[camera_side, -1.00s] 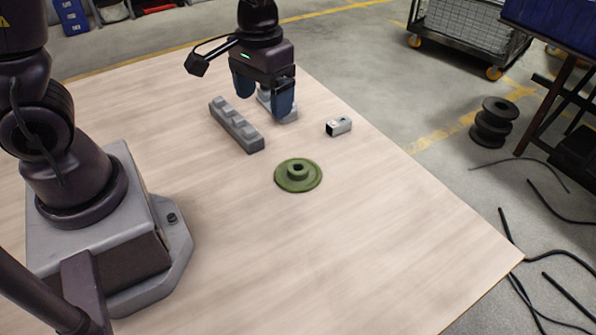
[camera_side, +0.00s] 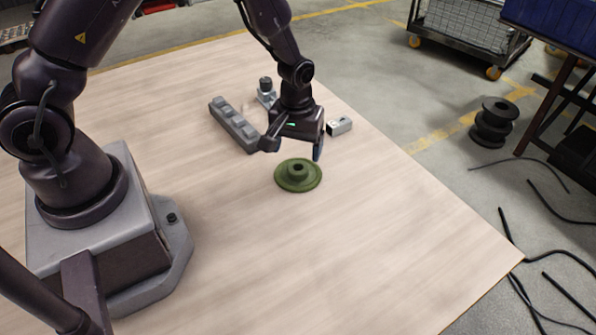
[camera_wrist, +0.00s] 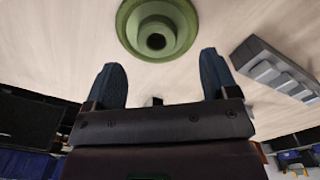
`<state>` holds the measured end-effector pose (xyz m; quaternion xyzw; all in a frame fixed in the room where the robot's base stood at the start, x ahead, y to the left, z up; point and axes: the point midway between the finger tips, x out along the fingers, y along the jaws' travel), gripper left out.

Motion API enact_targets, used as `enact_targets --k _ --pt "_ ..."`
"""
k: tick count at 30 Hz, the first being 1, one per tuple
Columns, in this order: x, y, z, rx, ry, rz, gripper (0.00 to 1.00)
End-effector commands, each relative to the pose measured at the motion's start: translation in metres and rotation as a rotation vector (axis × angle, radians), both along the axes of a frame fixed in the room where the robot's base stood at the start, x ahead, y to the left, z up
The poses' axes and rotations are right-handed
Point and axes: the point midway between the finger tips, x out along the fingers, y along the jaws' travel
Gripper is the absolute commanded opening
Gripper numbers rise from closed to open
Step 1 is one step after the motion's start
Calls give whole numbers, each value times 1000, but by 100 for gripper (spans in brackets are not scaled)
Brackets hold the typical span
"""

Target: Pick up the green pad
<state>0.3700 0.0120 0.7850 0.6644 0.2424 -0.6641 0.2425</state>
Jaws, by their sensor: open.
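The green pad (camera_side: 298,176) is a round green disc with a raised hub and a dark hole in its centre. It lies flat on the wooden table, and its whole round top shows in the side view. In the wrist view the green pad (camera_wrist: 157,27) is at the top middle, cut off slightly by the frame's edge. My gripper (camera_side: 317,152) is just behind the pad in the side view, apart from it. In the wrist view my gripper (camera_wrist: 162,85) has its two dark blue fingers spread wide with nothing between them.
A grey stepped block (camera_side: 235,126) lies left of my gripper; it also shows in the wrist view (camera_wrist: 275,70). A small silver bracket (camera_side: 340,125) lies to the right. A grey part with a dark knob (camera_side: 266,93) stands behind. The table in front of the pad is clear.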

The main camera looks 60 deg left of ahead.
Motion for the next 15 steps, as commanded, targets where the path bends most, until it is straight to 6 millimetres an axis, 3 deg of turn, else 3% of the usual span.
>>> enact_targets --k 9,15 --pt "1 -3 -41 0 4 -1 80" --pt "2 -3 -53 0 0 -1 80"
